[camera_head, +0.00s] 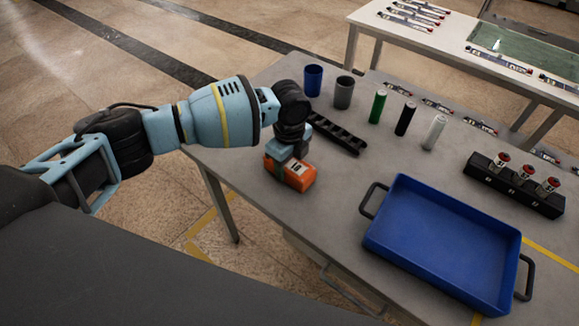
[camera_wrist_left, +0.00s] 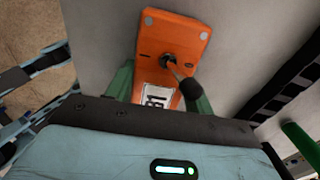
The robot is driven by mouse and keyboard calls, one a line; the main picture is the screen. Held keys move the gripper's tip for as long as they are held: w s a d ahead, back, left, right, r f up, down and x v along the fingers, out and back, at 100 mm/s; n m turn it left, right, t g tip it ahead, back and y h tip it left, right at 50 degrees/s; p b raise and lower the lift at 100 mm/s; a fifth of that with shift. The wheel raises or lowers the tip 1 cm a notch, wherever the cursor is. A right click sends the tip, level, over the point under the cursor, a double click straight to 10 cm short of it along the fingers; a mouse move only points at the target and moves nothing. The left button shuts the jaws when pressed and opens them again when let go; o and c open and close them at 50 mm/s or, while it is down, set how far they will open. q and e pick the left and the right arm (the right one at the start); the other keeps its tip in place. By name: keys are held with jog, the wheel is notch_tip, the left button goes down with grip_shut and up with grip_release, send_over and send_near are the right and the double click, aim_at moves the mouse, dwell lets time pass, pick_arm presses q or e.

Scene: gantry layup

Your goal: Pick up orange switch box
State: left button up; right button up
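The orange switch box (camera_head: 297,176) sits at the left edge of the grey table. My left gripper (camera_head: 287,158) points down over the box. In the left wrist view, the green fingers of my left gripper (camera_wrist_left: 160,92) lie on either side of the box, close against its edges. Whether they press on it cannot be told. The finger ends are partly hidden. I cannot tell if the box is off the table. My right gripper is not in view.
A blue tray (camera_head: 440,245) lies right of the box. Behind are a black slotted rack (camera_head: 338,134), a blue cup (camera_head: 313,80), a grey cup (camera_head: 344,92) and upright green, black and white cylinders. A black block (camera_head: 515,185) with red-topped parts stands at right.

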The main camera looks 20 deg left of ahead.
aim_at(287, 165)
pick_arm(q)
jog(key=c, duration=0.4)
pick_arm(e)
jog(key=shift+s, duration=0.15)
pick_arm(q)
jog(key=shift+o, duration=0.2)
jog(key=shift+r, duration=0.1)
jog(key=shift+r, duration=0.5)
jog(key=r, duration=0.1)
jog(key=s+r, duration=0.1)
jog(key=shift+a+r, duration=0.2)
jog(key=shift+r, duration=0.1)
jog(key=s+a+p, duration=0.1)
jog(key=s+a, duration=0.2)
jog(key=s, duration=0.4)
jog(key=s+a+r, duration=0.1)
jog(key=s+a, duration=0.1)
jog(key=s, duration=0.4)
jog(key=shift+s+a+r+p, duration=0.15)
jog(key=shift+s+a+p, duration=0.2)
jog(key=shift+s+a, duration=0.05)
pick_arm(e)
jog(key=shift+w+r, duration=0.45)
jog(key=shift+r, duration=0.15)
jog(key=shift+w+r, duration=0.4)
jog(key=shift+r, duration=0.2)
